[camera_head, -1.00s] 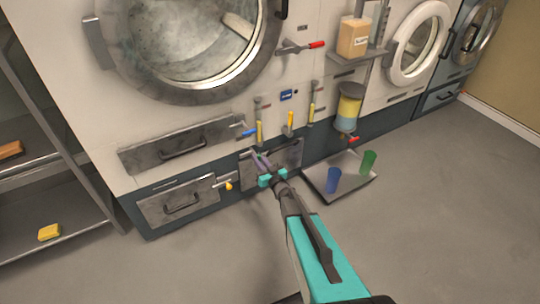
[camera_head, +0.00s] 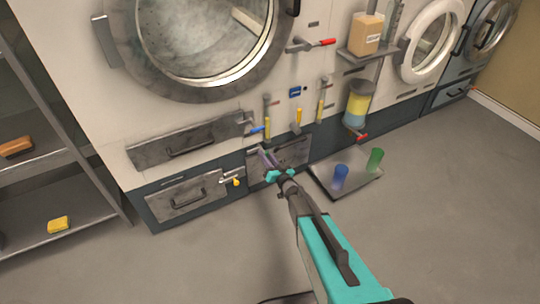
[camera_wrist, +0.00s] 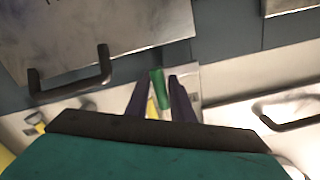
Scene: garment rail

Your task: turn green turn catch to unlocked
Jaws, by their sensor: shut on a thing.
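The green turn catch (camera_wrist: 157,88) shows in the wrist view as a short green bar, nearly upright in the picture, between the two dark purple fingers of my gripper (camera_wrist: 156,92). The fingers are closed in around it. A light plate lies behind it, and a yellow part (camera_wrist: 151,110) shows just below the green bar. In the head view my gripper (camera_head: 264,157) reaches the low grey panel (camera_head: 292,150) under the big machine. The green catch is hidden there behind the fingers and wrist.
A drawer front with a yellow-tipped catch (camera_head: 236,181) is left of my gripper. A blue-tipped lever (camera_head: 256,130) and yellow handles are just above. A tray (camera_head: 325,188) with blue and green cups sits on the right. The floor in front is clear.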

